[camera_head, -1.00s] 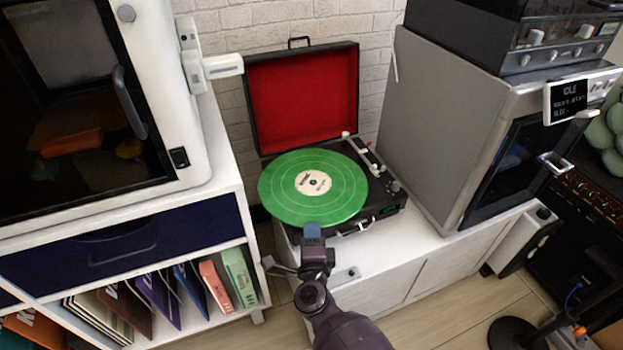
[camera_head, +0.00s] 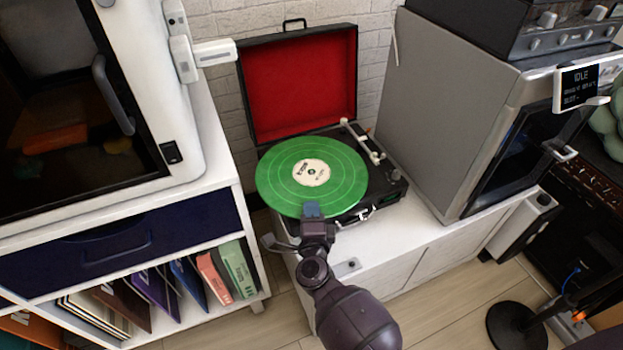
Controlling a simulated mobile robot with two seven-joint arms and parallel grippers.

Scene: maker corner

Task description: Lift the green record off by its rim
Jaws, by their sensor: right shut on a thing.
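The green record (camera_head: 341,182) has a cream label and lies at the open record player (camera_head: 385,192). It covers the platter and reaches past the player's left side. Its underside is hidden, so I cannot tell whether it touches the platter or is just above it. My right gripper (camera_head: 312,210), with blue fingertips, is shut on the record's near rim. The rim between the fingers is hidden by them. The white tonearm (camera_head: 362,146) is to the right of the record. My left gripper is not in view.
The player's red-lined lid (camera_head: 300,85) stands open behind the record. A large grey machine (camera_head: 440,110) is close on the right. A white shelf unit (camera_head: 222,165) with sleeves below is on the left.

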